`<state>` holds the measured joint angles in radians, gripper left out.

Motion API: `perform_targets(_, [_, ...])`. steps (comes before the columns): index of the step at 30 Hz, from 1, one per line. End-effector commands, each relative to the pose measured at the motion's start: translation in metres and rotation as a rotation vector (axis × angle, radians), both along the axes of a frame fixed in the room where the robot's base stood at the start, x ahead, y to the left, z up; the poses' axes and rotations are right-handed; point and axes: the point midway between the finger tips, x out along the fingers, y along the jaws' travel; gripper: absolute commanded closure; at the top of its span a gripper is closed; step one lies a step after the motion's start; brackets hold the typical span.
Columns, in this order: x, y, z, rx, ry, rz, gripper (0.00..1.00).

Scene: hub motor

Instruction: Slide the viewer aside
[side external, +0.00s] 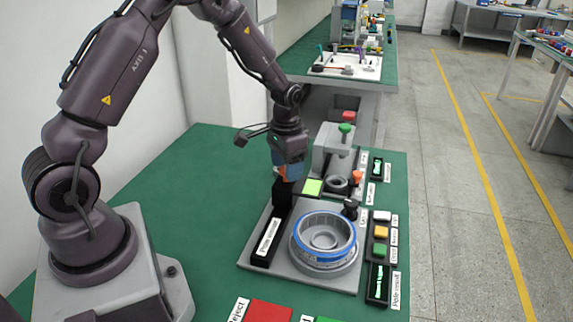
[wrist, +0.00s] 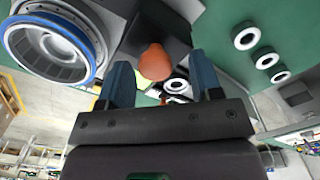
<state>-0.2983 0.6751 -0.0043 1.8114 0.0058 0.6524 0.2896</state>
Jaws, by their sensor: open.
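The viewer, a black block (side external: 282,193) with an orange knob (wrist: 155,62), stands at the far end of a black labelled rail (side external: 268,238), left of the hub motor (side external: 323,240). The hub motor is a grey round part with a blue ring, and it also shows at the upper left of the wrist view (wrist: 50,48). My gripper (side external: 288,174) is just above the black block. In the wrist view my gripper (wrist: 161,60) is open, with its blue fingers on either side of the orange knob. I cannot tell whether they touch it.
A grey press-like fixture (side external: 333,148) with a green knob stands close behind my gripper. Coloured buttons (side external: 381,233) and a black display strip (side external: 377,283) lie right of the hub. A red pad (side external: 268,312) is at the front. The green table at left is clear.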

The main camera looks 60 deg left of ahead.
Motion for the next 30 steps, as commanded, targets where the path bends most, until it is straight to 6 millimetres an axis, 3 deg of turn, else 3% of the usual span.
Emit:
perform_targets(5, [0.001, 0.0, 0.022, 0.001, -0.004, 0.0, 0.41])
perform_targets(12, [0.001, 0.0, 0.076, 0.002, -0.007, 0.0, 0.41])
perform_targets(18, [0.001, 0.0, 0.112, 0.002, -0.006, 0.0, 0.41])
perform_targets(23, [0.0, 0.0, 0.126, 0.001, -0.003, 0.0, 0.41])
perform_targets(30, [0.0, 0.0, 0.128, 0.001, -0.002, 0.0, 0.41])
